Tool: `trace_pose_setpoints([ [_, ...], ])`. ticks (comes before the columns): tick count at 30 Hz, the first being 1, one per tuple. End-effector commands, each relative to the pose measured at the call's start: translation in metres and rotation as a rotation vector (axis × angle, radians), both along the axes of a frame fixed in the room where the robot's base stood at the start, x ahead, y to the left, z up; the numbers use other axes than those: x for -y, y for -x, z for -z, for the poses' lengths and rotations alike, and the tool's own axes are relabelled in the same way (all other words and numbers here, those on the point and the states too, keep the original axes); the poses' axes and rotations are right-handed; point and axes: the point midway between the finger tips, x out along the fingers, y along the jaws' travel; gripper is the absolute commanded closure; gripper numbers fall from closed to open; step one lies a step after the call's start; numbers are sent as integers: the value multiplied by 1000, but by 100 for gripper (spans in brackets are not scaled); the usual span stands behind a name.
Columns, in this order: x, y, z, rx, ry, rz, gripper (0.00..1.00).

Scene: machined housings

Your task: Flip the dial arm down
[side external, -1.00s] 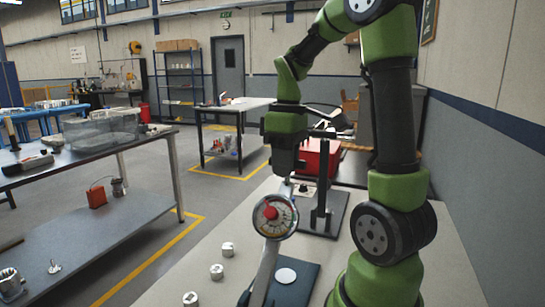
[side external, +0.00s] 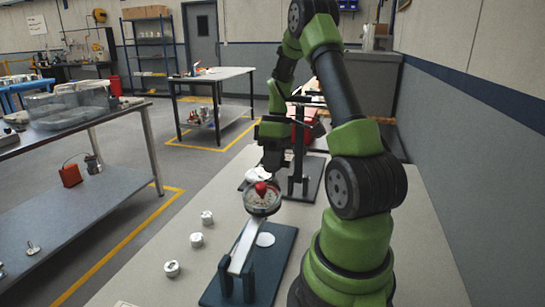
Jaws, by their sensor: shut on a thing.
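The dial arm (side external: 245,246) is a silver bar rising at a slant from a dark blue hinge base (side external: 275,267). At its upper end is a round dial (side external: 262,204) with a pale face and a red centre, tilted partly upward. A white disc (side external: 265,239) lies on the base plate beside the bar. My gripper (side external: 269,178) points down at the far edge of the dial and is shut on the dial arm's end. The fingertips are small and partly hidden behind the dial, so the exact contact is hard to see.
Several small silver parts (side external: 196,240) stand on the bench (side external: 150,286) left of the base. A black stand (side external: 299,160) rises just behind and right of the dial. A red box (side external: 303,132) sits farther back. The bench front left is mostly clear.

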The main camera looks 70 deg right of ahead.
Motion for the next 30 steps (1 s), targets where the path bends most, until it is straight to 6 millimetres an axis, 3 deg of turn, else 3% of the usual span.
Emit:
trace_pose_setpoints([
  [11, 2, 0, 1, 2, 10, -6, 100],
  [12, 2, 0, 1, 2, 10, -7, 73],
  [16, 2, 0, 1, 3, 8, -6, 45],
  [25, 1, 0, 0, 2, 5, -4, 45],
  [30, -5, -1, -13, 3, 6, -4, 45],
])
